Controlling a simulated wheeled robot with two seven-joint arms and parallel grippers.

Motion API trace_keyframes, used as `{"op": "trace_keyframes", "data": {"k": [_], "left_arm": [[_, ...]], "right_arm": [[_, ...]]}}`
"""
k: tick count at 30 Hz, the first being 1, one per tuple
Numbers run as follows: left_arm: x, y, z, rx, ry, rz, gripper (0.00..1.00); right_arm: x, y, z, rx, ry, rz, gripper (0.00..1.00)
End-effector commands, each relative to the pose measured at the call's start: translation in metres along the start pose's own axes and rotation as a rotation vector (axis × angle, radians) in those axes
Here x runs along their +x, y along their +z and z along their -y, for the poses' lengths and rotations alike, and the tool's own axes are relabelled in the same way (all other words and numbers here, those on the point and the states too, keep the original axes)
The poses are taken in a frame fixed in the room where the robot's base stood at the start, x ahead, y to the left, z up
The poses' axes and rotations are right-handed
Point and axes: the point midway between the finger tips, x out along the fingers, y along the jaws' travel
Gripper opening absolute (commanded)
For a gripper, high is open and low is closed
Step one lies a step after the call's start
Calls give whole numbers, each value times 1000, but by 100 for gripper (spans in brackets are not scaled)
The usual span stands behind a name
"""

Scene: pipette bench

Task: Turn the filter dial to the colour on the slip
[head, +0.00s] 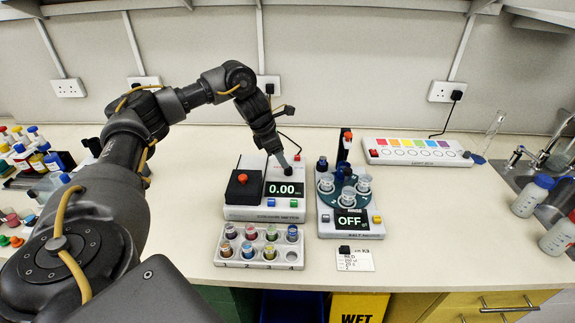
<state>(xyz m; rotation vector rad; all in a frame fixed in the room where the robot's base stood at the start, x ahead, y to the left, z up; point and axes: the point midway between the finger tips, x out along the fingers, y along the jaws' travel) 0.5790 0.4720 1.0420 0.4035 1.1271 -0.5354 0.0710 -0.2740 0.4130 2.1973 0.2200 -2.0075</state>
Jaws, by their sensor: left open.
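The meter (235,212) stands mid-bench, with a black lid bearing an orange knob and a screen (284,189) reading 0.00. My left gripper (288,165) is over the meter's back right part, just behind the screen, with its jaws open. A small dark round part (289,169), possibly the filter dial, shows at the fingertips; I cannot tell if they touch it or where it points. The paper slip (357,263) lies at the bench's front edge under a small black block; its print seems to include RED. My right gripper is out of view.
A round stirrer-like device (350,225) with cups and a screen reading OFF stands right of the meter. A rack (258,255) of coloured vials sits in front. A white box with a colour strip (415,152) lies behind right. Bottles stand at both sides.

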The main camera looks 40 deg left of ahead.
Motion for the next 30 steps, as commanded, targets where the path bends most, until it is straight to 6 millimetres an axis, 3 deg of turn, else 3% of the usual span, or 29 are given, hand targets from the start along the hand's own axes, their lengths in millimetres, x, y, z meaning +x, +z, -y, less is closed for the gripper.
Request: {"op": "trace_keyframes", "data": {"k": [9,21,30], "left_arm": [[45,2,1,2,-2,-1,46],[53,3,1,3,0,1,46],[53,3,1,3,0,1,7]], "right_arm": [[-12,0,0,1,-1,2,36],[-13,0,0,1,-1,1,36],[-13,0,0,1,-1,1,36]]}}
